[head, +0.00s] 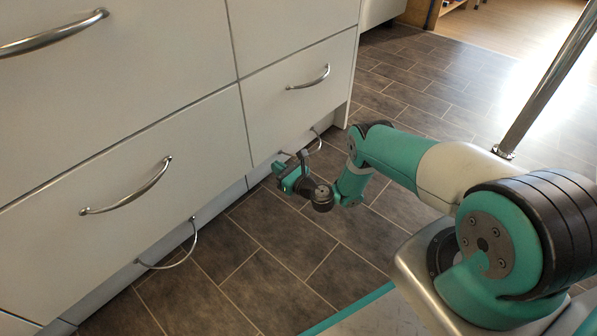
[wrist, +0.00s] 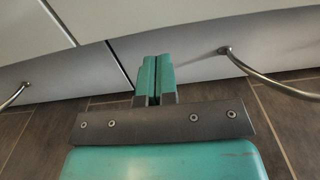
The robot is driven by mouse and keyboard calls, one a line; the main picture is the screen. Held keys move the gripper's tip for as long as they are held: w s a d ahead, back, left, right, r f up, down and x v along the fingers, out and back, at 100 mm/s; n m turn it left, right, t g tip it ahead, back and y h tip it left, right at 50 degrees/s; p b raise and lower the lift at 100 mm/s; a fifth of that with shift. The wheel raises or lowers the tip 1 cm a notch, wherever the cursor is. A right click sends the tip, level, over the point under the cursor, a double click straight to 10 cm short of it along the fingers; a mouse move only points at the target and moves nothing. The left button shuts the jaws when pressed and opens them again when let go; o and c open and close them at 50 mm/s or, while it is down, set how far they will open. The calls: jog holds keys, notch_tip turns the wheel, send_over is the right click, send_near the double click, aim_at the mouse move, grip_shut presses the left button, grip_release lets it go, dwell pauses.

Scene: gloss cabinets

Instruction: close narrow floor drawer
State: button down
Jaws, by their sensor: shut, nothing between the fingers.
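The narrow floor drawer is the low grey front at floor level under the narrow white cabinet column. Its curved metal handle (head: 317,143) shows in the head view, partly behind my gripper. In the wrist view the narrow floor drawer (wrist: 193,55) lies right of a dark seam, its handle (wrist: 268,82) reaching out at the right. I cannot tell how far its front stands out from its neighbour. My gripper (head: 279,168) is low in front of it, near its left end. In the wrist view my gripper (wrist: 158,78) is shut and empty, left of the handle; contact with the front is unclear.
A wide floor drawer with a curved handle (head: 178,257) is to the left; this handle (wrist: 12,96) also shows in the wrist view. White drawers with bar handles (head: 128,192) (head: 308,79) stand above. The dark tiled floor (head: 265,255) is clear in front.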

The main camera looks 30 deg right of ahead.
jog(key=p+v, duration=0.8)
jog(key=shift+s+p, duration=0.2)
jog(key=shift+p, duration=0.1)
